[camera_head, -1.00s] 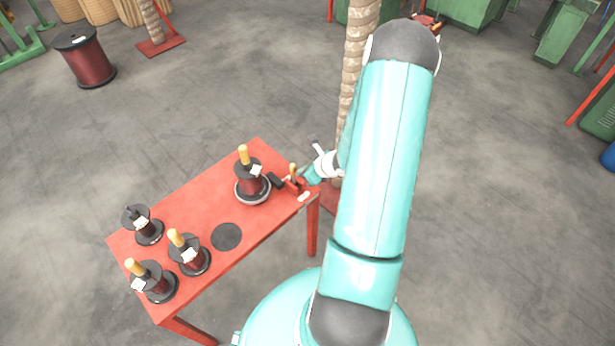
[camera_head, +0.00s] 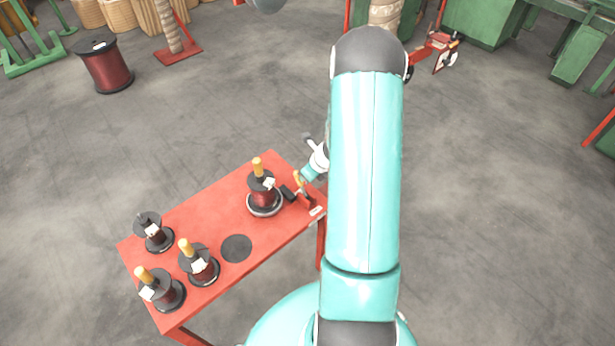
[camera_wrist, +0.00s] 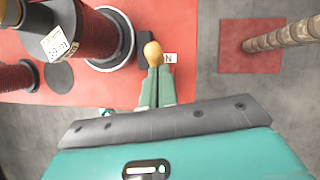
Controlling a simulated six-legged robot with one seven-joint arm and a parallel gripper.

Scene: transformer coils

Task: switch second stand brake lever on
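The brake lever with its yellow-orange handle (camera_head: 298,182) stands on a red bracket at the right end of the red table (camera_head: 200,212). In the wrist view the rounded handle (camera_wrist: 153,52) shows just beyond my fingertips, beside a white label (camera_wrist: 171,58) on which an "N" can be read. My gripper (camera_wrist: 157,70) has its two green fingers close together, with their tips at or against the handle. I cannot tell whether anything is pinched between them. In the head view my gripper (camera_head: 309,173) is at the lever's right, partly hidden by my arm.
A dark red coil (camera_head: 263,195) on a round base stands close left of the lever, with a black block (camera_head: 287,192) between them. Several smaller spools stand at the table's left end. A rope-wrapped post (camera_wrist: 285,36) on a red base stands off the table.

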